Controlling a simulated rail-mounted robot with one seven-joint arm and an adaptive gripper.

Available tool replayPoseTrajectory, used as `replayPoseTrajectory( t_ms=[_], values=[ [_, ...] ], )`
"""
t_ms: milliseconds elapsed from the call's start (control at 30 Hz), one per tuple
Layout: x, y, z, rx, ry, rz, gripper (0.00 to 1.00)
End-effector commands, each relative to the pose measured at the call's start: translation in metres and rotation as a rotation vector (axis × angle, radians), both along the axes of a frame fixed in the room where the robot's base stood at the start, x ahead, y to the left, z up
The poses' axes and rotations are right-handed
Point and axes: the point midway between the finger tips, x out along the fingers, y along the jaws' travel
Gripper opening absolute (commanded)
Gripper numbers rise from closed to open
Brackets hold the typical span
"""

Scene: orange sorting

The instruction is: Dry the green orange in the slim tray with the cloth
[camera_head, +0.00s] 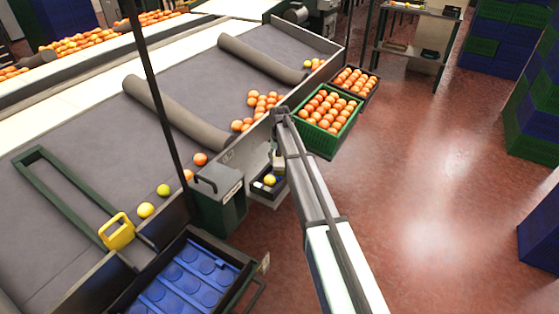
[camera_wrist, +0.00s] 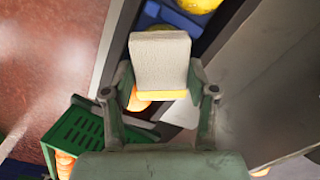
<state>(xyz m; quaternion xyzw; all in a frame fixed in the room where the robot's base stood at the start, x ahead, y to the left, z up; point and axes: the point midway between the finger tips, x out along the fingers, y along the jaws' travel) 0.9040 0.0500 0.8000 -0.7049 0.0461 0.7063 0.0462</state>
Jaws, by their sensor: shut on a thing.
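My gripper (camera_wrist: 160,92) is shut on a pale, cloth-textured block (camera_wrist: 160,58) with a yellow lower edge; I cannot tell whether this is the cloth. In the head view my gripper (camera_head: 277,160) is above the slim dark tray (camera_head: 257,191). A yellow fruit (camera_head: 270,180) lies in that tray; no clearly green orange shows there. In the wrist view a yellow fruit (camera_wrist: 200,4) and a blue patch (camera_wrist: 178,18) lie beyond the block. An orange fruit (camera_wrist: 138,101) is partly hidden behind the block.
The sorting belt (camera_head: 90,180) carries several loose fruits. A blue tray (camera_head: 185,278) is at the front.

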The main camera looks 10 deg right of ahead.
Motion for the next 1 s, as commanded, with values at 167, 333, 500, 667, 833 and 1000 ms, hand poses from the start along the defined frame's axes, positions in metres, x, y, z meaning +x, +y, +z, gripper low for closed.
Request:
replayPoseTrajectory(
  t_ms=[167, 333, 500, 667, 833, 1000],
  values=[
    [0.0, 0.0, 0.006, 0.0, 0.0, 0.0, 0.23],
    [0.0, 0.0, 0.017, 0.0, 0.0, 0.0, 0.23],
    [0.0, 0.0, 0.029, 0.0, -0.001, 0.0, 0.23],
    [0.0, 0.0, 0.041, 0.0, -0.001, 0.0, 0.23],
    [0.0, 0.0, 0.054, 0.0, 0.0, 0.0, 0.23],
    [0.0, 0.0, 0.065, 0.0, 0.0, 0.0, 0.23]
  ],
)
